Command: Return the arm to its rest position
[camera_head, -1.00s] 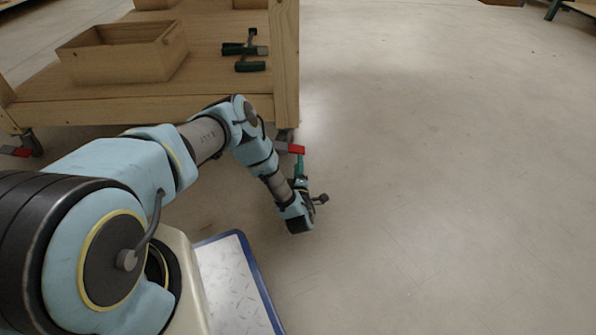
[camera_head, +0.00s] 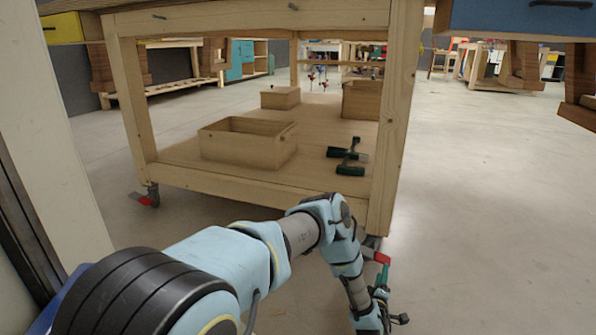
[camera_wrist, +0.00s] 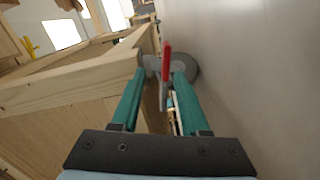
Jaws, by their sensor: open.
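My arm reaches forward and down at the bottom of the head view, bent at its elbow in front of the wooden workbench (camera_head: 240,186). My gripper (camera_head: 384,275) is low, close by the bench's front right leg (camera_head: 395,140) and its red-levered caster (camera_head: 374,255). In the wrist view my gripper (camera_wrist: 158,78) shows two green fingers spread apart with nothing held between them. The red lever of the caster (camera_wrist: 166,62) shows beyond and between the fingertips. I cannot tell whether the fingers touch the caster.
The bench's lower shelf carries an open wooden box (camera_head: 248,143), a smaller box (camera_head: 281,97) and dark green clamps (camera_head: 348,160). A blue drawer (camera_head: 520,17) hangs at the upper right. The grey floor (camera_head: 480,200) right of the bench is open.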

